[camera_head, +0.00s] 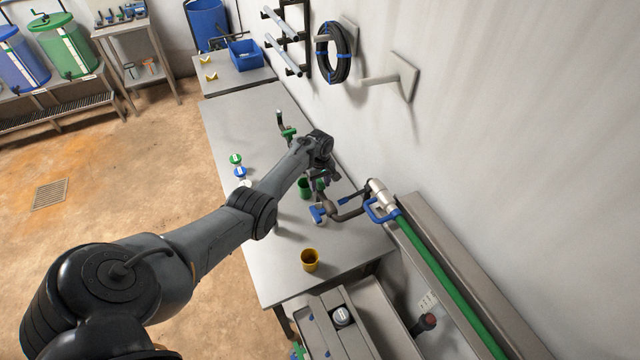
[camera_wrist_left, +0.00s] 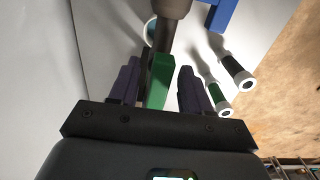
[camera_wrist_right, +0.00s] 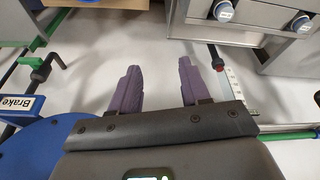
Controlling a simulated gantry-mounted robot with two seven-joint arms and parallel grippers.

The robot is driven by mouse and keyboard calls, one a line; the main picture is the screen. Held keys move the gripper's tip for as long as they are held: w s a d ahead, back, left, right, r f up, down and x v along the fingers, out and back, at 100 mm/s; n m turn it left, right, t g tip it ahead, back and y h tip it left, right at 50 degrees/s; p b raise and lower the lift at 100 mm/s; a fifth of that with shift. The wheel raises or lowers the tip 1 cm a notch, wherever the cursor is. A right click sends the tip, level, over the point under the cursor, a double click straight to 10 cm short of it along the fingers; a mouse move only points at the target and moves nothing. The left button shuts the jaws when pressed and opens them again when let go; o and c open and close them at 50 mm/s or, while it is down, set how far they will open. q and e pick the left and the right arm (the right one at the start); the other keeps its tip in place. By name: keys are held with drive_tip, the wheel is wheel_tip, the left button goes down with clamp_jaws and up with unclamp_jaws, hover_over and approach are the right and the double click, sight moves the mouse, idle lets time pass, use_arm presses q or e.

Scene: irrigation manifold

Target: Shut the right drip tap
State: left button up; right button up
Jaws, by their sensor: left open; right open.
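My left gripper (camera_head: 322,172) reaches down over the pipework along the wall side of the metal table. In the left wrist view a green tap handle (camera_wrist_left: 158,85) stands between the two open fingers of this gripper (camera_wrist_left: 158,78); I cannot tell whether they touch it. A dark pipe (camera_wrist_left: 162,45) runs just beyond it. A blue tap handle (camera_head: 318,213) is nearer in the head view, and another green handle (camera_head: 288,133) is farther along. My right gripper (camera_wrist_right: 158,78) is open and empty, away from the taps, and outside the head view.
A yellow cup (camera_head: 310,260) and a green cup (camera_head: 304,187) stand on the table (camera_head: 285,270). Green and blue capped pieces (camera_head: 237,160) are near its left edge. A reel labelled "Brake" (camera_wrist_right: 30,150) is close to my right gripper.

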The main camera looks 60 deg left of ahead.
use_arm(q)
clamp_jaws()
idle(0.3)
